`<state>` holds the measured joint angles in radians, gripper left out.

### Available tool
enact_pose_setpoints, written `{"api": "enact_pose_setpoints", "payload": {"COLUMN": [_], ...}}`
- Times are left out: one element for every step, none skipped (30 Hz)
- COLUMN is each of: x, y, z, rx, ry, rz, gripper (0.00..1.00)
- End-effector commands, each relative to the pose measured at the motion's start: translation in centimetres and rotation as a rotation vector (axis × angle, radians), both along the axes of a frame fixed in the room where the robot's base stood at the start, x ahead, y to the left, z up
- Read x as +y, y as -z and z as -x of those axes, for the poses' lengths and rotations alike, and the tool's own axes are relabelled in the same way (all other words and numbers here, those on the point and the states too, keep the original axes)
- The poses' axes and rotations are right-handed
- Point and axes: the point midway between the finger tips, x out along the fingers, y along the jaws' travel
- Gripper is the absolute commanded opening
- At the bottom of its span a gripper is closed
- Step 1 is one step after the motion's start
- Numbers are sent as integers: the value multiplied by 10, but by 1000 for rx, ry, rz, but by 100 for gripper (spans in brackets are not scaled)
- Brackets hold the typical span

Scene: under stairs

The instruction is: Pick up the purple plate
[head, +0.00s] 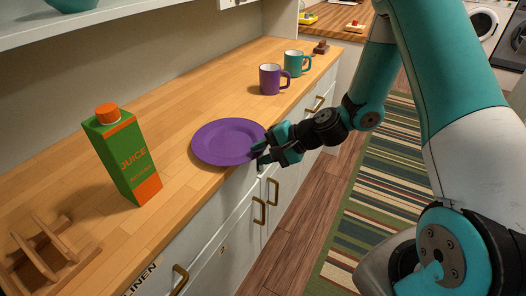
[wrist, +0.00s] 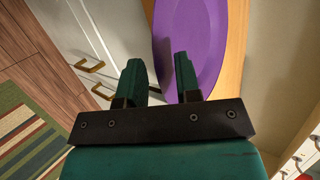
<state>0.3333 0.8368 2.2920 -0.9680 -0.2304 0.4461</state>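The purple plate (head: 228,142) lies flat on the wooden counter, close to its front edge. My gripper (head: 258,156) is at the plate's right rim, by the counter's front edge. In the wrist view the plate (wrist: 200,38) fills the upper middle, beyond the fingers. The gripper (wrist: 158,75) shows there with its two fingers apart and nothing clearly between them. One finger overlaps the plate in that view; the other is over the cabinet front. I cannot tell whether a finger touches the rim.
A green juice carton (head: 125,158) stands left of the plate, and a wooden rack (head: 50,250) is at the near left. A purple mug (head: 270,80) and a teal mug (head: 293,64) stand farther back. Brass handles (head: 272,191) stick out from the cabinet front. The counter behind the plate is clear.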

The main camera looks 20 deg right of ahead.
Motion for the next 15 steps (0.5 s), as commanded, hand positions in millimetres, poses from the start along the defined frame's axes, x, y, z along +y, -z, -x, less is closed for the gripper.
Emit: {"api": "enact_pose_setpoints", "payload": {"x": [0, 0, 0, 0, 0, 0, 0, 0, 0, 0, 0, 1, 1, 2, 3], "y": [0, 0, 0, 0, 0, 0, 0, 0, 0, 0, 0, 0, 0, 1, 1], "z": [0, 0, 0, 0, 0, 0, 0, 0, 0, 1, 1, 2, 3, 4, 5], "rx": [0, 0, 0, 0, 0, 0, 0, 0, 1, 1, 1, 2, 3, 3, 4], "ry": [0, 0, 0, 0, 0, 0, 0, 0, 0, 0, 0, -1, -2, -2, -3], "rz": [0, 0, 0, 0, 0, 0, 0, 0, 1, 0, 0, 0, 0, 0, 0], "gripper": [19, 12, 3, 0, 0, 0, 0, 0, 0, 0, 0, 0, 0, 0, 0]}}
